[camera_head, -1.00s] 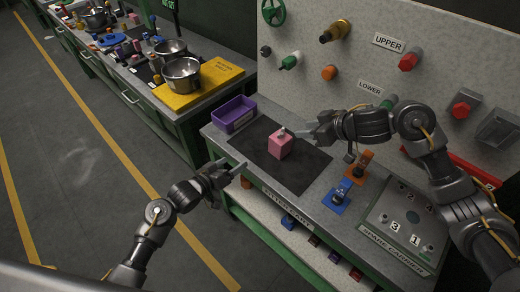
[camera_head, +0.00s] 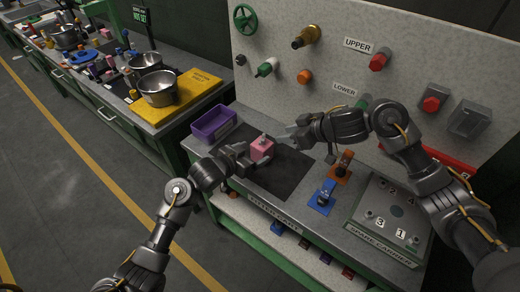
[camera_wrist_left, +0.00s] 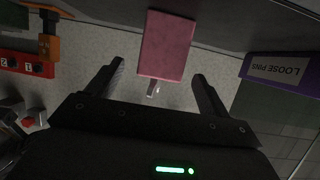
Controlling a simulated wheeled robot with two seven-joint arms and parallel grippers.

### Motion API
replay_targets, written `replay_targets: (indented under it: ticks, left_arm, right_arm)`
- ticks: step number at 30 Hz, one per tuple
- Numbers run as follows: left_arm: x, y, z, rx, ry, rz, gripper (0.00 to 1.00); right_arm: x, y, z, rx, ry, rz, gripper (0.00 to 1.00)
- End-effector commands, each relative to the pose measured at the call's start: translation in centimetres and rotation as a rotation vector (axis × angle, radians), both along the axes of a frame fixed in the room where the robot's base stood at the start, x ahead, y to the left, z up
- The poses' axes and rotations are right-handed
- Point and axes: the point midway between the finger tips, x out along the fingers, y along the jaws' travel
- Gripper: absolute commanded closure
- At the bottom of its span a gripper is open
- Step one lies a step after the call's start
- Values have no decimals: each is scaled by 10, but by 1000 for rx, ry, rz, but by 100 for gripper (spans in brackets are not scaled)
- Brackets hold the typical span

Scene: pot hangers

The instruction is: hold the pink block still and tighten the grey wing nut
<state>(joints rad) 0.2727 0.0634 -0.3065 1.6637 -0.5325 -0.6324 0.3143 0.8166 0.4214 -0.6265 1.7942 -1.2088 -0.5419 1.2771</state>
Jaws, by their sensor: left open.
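The pink block (camera_head: 261,151) stands on the dark mat (camera_head: 283,178) on the workbench. The small grey wing nut (camera_head: 264,138) is on top of it. My left gripper (camera_head: 247,158) is open at the block's left side. In the left wrist view, the block (camera_wrist_left: 167,45) shows mostly beyond the fingertips, between their lines, with the wing nut (camera_wrist_left: 152,88) projecting from it. No grip on the block is visible. My right gripper (camera_head: 285,138) is just right of the block, pointing at the wing nut. Whether its fingers are parted is too small to tell.
A purple bin (camera_head: 214,124) stands left of the mat. Blue (camera_head: 323,197) and orange (camera_head: 341,166) fixtures stand to the right, near the grey spare carrier (camera_head: 391,218). The upright panel (camera_head: 330,70) with knobs stands behind the bench.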

Motion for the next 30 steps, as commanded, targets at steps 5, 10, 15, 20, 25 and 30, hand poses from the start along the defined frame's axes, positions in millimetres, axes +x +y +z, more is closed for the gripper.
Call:
replay_targets:
  ticks: [5, 10, 15, 20, 25, 30]
  left_arm:
    - [22, -18, -12, -1, 2, 1, 20]
    - [36, -29, -19, 0, 0, 1, 20]
    - [42, -34, -23, 1, 1, 1, 20]
    - [43, -34, -23, 1, -1, 1, 20]
    - [43, -34, -23, 0, 0, 1, 28]
    - [43, -34, -23, 0, 0, 1, 50]
  right_arm:
    - [0, 0, 0, 0, 1, 1, 64]
    - [0, 1, 0, 0, 0, 1, 64]
    - [0, 1, 0, 0, 0, 1, 64]
    - [0, 0, 0, 0, 0, 1, 64]
    - [0, 0, 0, 0, 0, 0, 64]
    - [0, 0, 0, 0, 0, 0, 64]
